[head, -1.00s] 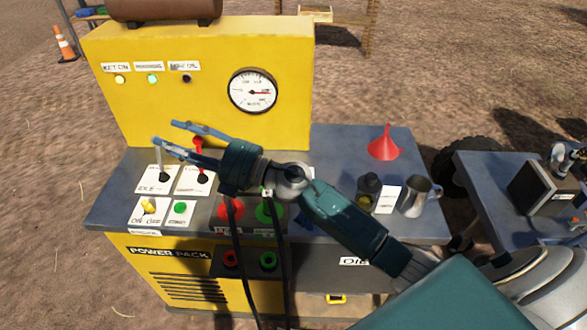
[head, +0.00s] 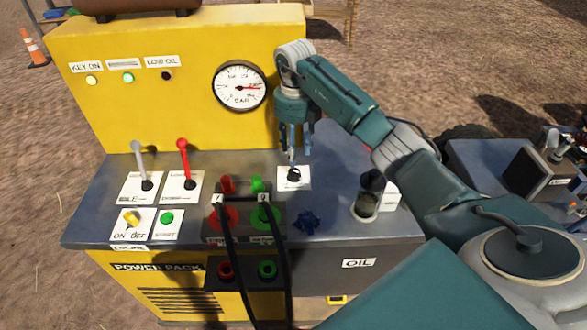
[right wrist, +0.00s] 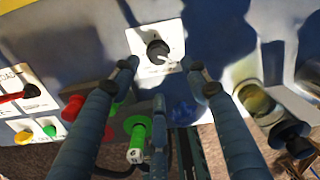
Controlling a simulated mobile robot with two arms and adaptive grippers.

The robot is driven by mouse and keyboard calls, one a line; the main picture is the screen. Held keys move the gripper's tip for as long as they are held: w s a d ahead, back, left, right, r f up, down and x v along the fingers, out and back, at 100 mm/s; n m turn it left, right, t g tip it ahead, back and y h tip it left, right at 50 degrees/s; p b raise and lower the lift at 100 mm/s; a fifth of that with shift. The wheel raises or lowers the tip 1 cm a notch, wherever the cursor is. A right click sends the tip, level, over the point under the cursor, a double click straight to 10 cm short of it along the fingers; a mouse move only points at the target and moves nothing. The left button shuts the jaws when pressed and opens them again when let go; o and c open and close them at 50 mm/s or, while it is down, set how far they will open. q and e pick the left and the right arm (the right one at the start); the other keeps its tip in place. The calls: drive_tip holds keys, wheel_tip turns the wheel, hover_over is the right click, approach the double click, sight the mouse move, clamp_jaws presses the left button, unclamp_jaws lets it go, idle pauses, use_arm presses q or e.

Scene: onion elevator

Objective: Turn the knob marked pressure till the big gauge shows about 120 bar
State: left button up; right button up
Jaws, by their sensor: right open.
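A small black knob (head: 294,175) sits on a white plate on the grey worktop of the yellow power pack. The plate's lettering is too small to read. The big round gauge (head: 240,86) on the yellow panel has its red needle pointing right; its numbers are not clearly legible. My right gripper (head: 294,153) hangs fingers down just above and behind the knob, open and empty. In the right wrist view the knob (right wrist: 158,52) shows between and beyond the spread fingertips (right wrist: 163,70), apparently untouched. My left gripper is not in view.
A grey lever (head: 139,160) and a red lever (head: 184,163) stand upright at left, above a yellow switch (head: 131,219) and green button (head: 167,217). Red and green couplings with black hoses, a blue star-shaped knob (head: 306,222) and an oil filler (head: 368,198) stand near.

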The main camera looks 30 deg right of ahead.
sight(295, 172)
wheel_tip(295, 172, down, 8)
drive_tip(key=shift+f+p, duration=0.2)
drive_tip(key=shift+p, duration=0.65)
drive_tip(key=c, duration=1.1)
